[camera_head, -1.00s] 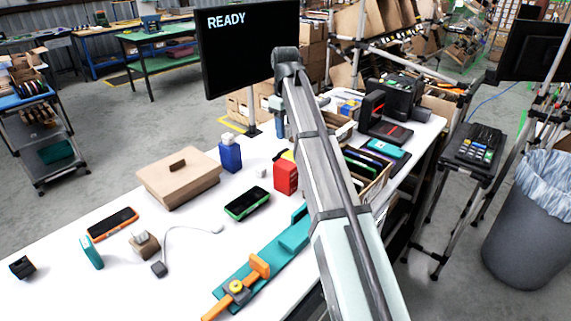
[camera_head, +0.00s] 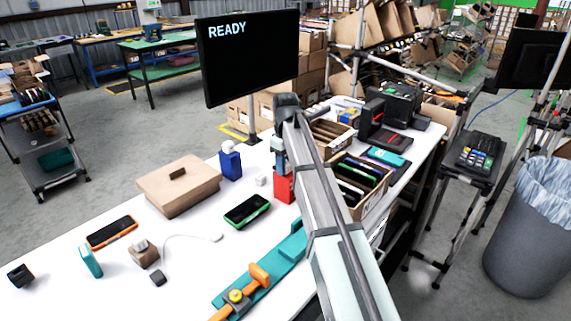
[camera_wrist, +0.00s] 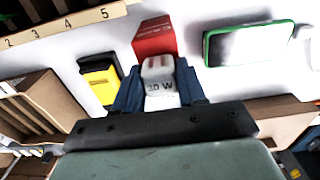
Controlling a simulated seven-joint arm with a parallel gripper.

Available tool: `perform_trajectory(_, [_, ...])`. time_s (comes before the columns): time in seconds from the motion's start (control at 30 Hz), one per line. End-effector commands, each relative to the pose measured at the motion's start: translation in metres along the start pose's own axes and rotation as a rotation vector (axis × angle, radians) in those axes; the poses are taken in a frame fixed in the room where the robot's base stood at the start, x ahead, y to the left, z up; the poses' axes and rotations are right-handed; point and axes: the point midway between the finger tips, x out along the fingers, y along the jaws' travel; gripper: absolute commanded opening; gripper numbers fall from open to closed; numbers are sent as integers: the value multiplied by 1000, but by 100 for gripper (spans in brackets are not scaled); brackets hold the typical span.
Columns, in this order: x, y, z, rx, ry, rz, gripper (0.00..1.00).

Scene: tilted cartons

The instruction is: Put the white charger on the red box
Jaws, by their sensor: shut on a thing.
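The white charger (camera_wrist: 158,72), marked "30 W", is held between the blue fingers of my gripper (camera_wrist: 159,86) in the wrist view. The red box (camera_wrist: 153,36) shows just beyond the charger, which overlaps its near edge in that view. In the head view, the red box (camera_head: 284,188) stands on the white table, and my gripper (camera_head: 279,160) is at its top, partly in front of it. The charger is hidden there by my arm. I cannot tell whether the charger touches the box.
A green-edged phone (camera_head: 247,211) lies left of the red box. A yellow-and-black item (camera_wrist: 100,78) is beside my gripper. A carton with dark items (camera_head: 362,180) is to the right.

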Motion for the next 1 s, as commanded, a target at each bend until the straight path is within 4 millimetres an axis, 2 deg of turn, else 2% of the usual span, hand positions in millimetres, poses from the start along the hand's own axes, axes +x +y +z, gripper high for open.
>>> perform_trajectory(0.33, [3, 0, 0, 0, 0, 0, 9])
perform_trajectory(0.37, [3, 0, 0, 0, 1, 0, 41])
perform_trajectory(0.6, [2, 0, 0, 0, 1, 0, 64])
perform_trajectory(0.87, [2, 0, 0, 0, 0, 0, 66])
perform_trajectory(1.0, [-5, 0, -1, 0, 1, 1, 66])
